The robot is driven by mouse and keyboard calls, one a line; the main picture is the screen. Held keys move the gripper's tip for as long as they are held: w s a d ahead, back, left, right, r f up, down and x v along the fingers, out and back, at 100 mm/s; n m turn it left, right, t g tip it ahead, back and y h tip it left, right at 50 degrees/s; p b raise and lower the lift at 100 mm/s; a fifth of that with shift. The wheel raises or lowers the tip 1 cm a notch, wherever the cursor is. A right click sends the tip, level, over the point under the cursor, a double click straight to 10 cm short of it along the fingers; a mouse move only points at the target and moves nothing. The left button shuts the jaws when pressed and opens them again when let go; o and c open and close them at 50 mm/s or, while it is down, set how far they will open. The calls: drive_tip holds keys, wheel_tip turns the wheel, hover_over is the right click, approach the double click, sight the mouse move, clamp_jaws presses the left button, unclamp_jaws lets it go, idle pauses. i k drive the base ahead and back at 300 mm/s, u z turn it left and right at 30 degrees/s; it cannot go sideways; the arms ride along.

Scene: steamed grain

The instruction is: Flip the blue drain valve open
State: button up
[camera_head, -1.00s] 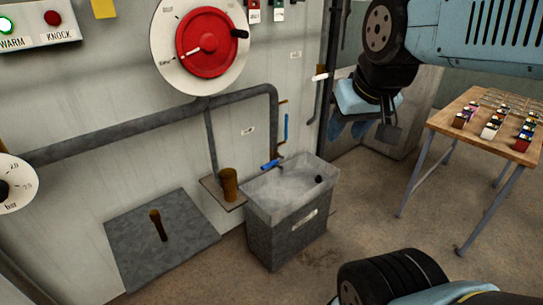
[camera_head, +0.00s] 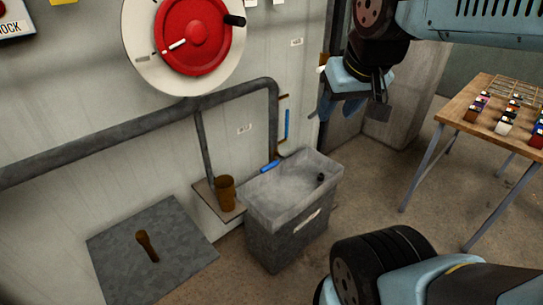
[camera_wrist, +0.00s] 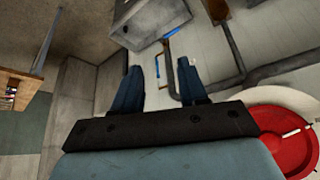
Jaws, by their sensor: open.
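The blue drain valve lever (camera_head: 270,166) sits at the foot of the grey pipe, over the back left rim of the grey basin (camera_head: 262,240). It also shows in the wrist view (camera_wrist: 169,34), small, by the pipe end beyond my fingers. My gripper (camera_head: 325,106) hangs in the air in the head view, above and to the right of the lever, apart from it. In the wrist view, its two blue fingers (camera_wrist: 160,85) are spread with nothing between them.
A blue upright tube (camera_head: 287,124) is on the wall above the basin. A red wheel (camera_head: 188,38) is on the wall at upper left. A brown cup (camera_head: 225,193) stands on a small shelf left of the basin. A wooden table (camera_head: 455,110) stands right.

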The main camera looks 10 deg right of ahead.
sight(276, 163)
drive_tip(key=z, duration=0.6)
drive_tip(key=k, duration=1)
drive_tip(key=u, duration=0.85)
drive_tip(key=i, duration=1)
drive_tip(key=u, duration=0.05)
